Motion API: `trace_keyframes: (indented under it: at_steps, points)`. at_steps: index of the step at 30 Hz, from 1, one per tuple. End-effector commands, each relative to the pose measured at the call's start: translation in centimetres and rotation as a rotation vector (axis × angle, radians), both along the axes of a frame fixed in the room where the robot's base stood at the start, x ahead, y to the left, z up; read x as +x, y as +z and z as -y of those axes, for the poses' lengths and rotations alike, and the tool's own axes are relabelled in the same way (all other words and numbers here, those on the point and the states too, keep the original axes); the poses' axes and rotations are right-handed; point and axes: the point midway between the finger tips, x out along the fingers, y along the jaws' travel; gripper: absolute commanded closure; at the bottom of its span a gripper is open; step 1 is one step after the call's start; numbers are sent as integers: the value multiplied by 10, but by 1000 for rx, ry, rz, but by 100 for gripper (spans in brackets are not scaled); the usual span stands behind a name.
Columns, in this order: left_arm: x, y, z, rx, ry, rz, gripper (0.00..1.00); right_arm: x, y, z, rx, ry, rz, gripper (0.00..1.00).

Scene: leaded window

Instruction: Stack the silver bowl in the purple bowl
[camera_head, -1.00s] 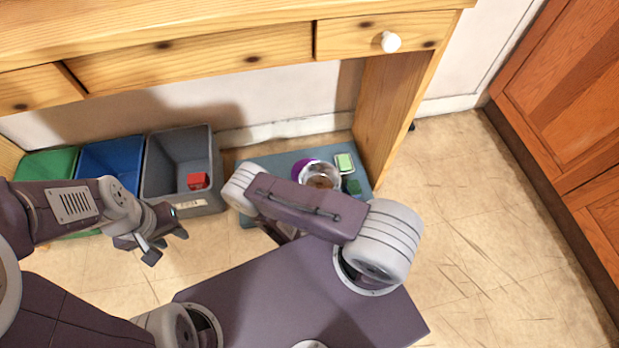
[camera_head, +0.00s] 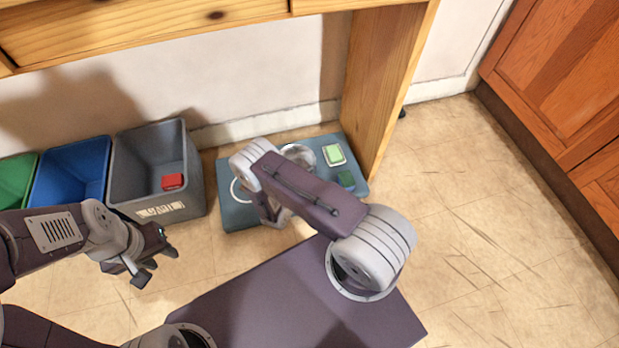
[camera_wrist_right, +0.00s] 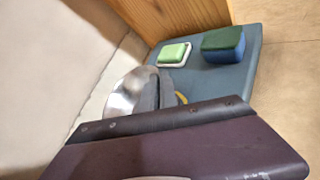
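The silver bowl (camera_head: 298,152) is on the blue-grey mat (camera_head: 238,216), partly hidden behind my right arm. In the right wrist view the shiny silver bowl (camera_wrist_right: 124,92) shows partly above a dark purple-grey body that covers the lower picture. I cannot make out the purple bowl now; my right arm may hide it. My right gripper (camera_head: 275,215) hangs over the front of the mat, mostly hidden by its own arm, and its fingers cannot be read. My left gripper (camera_head: 156,266) is open and empty above the floor, in front of the grey bin.
A green sponge on a pale dish (camera_head: 334,154) and a dark green and blue block (camera_head: 345,180) lie at the mat's right. A grey bin (camera_head: 207,190) holds a red block (camera_head: 173,181). Blue (camera_head: 70,172) and green bins stand left. A wooden desk leg (camera_head: 385,85) rises behind.

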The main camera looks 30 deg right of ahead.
Motion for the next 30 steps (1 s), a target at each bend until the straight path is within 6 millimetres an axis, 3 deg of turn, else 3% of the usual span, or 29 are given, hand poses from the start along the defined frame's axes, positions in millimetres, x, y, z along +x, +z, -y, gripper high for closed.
trace_keyframes:
  at_steps: [1, 7, 21, 24, 30]
  points:
    - [0, -7, 0, 0, 0, 0, 64, 1, -7, 0, 0, 0, 2, 100]
    - [0, -3, 0, 0, 0, 0, 64, 0, -3, 0, 0, 0, 2, 100]
    - [0, -11, 0, 0, 0, 0, 64, 0, -15, 0, 0, 0, 2, 100]
    - [0, -11, 0, 0, 0, 0, 64, 0, -15, 0, 1, 0, 1, 74]
    - [0, -11, 0, 0, 0, 0, 64, 0, -15, 0, 1, 0, 1, 74]
